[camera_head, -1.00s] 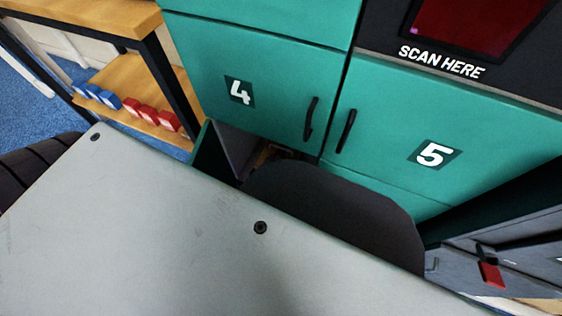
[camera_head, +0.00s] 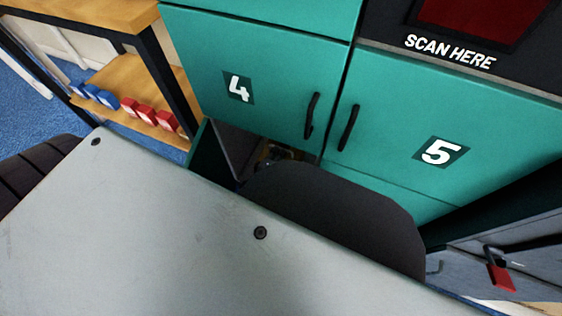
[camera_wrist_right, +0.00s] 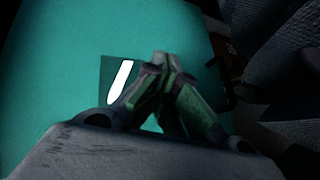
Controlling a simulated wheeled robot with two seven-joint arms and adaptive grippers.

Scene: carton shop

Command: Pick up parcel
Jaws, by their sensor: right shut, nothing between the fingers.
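A teal locker with doors 4 (camera_head: 265,85) and 5 (camera_head: 440,110) fills the back of the head view. Below door 4 is an open dark compartment (camera_head: 232,145). A small part of my left gripper (camera_head: 281,154) seems to show inside it, mostly hidden by my dark arm link; whether it is open or shut does not show. No parcel can be clearly made out. In the right wrist view my right gripper (camera_wrist_right: 160,62) is shut and empty, in front of a teal panel (camera_wrist_right: 55,75) with a partly hidden number plate (camera_wrist_right: 120,72).
A wooden shelf (camera_head: 120,75) with blue and red blocks stands at the left. A dark scanner panel marked SCAN HERE (camera_head: 450,51) is above door 5. A red padlock (camera_head: 501,277) hangs on grey doors at lower right.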

